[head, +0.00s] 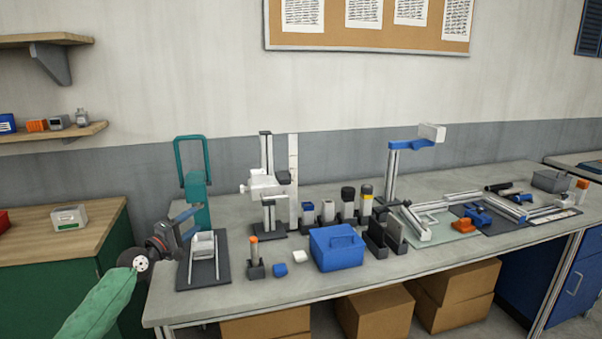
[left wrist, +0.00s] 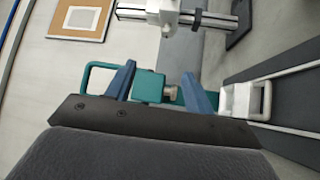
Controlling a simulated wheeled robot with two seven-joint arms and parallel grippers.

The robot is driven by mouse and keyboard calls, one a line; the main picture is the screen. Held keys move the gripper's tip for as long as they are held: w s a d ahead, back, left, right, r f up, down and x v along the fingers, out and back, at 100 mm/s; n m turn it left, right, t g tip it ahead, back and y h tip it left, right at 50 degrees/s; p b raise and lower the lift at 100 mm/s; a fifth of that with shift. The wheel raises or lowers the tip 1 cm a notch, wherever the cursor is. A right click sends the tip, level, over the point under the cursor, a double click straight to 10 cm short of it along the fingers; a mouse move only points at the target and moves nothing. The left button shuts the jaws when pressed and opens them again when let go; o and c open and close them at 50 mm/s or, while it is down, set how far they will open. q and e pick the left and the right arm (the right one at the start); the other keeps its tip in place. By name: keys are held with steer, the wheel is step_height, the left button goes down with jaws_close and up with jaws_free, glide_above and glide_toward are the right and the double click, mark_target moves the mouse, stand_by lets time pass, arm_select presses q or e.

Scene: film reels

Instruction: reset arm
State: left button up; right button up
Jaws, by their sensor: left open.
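My left gripper (head: 191,222) is at the left end of the grey workbench (head: 330,283). Its blue fingers are apart in the left wrist view (left wrist: 160,88), with nothing seen held between them. Behind them stands a teal press-like device (head: 197,185); its teal parts show between and beyond the fingers in the left wrist view (left wrist: 148,88). Just right of the gripper in the head view is a white block on rails on a dark base plate (head: 203,277). Whether the gripper touches either one cannot be told. My right gripper is not in view.
A white stand (head: 266,185), a blue box (head: 336,249), small bottles (head: 328,211) and a blue-topped post (head: 391,180) crowd the bench. A green cabinet (head: 112,250) with a wooden top stands at left. The bench's front strip is mostly clear.

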arm_select(q)
steer(key=s+d+f+m+g+y, duration=0.2)
steer(key=s+d+f+m+g, duration=0.2)
steer(key=s+f, duration=0.8)
steer(key=s+d+f+m+g+y, duration=0.3)
steer(key=s+f, duration=0.9)
steer(key=s, duration=1.5)
steer(key=s+d+f+m+g+y, duration=0.3)
steer(key=s+d+f+m+g, duration=0.2)
steer(key=s, duration=1.5)
steer(key=d+f+g, duration=0.3)
steer(key=d+f, duration=0.1)
steer(key=f, duration=0.3)
steer(key=shift+s+d+m, duration=0.25)
steer(key=shift+d+m, duration=0.05)
steer(key=shift+d, duration=0.05)
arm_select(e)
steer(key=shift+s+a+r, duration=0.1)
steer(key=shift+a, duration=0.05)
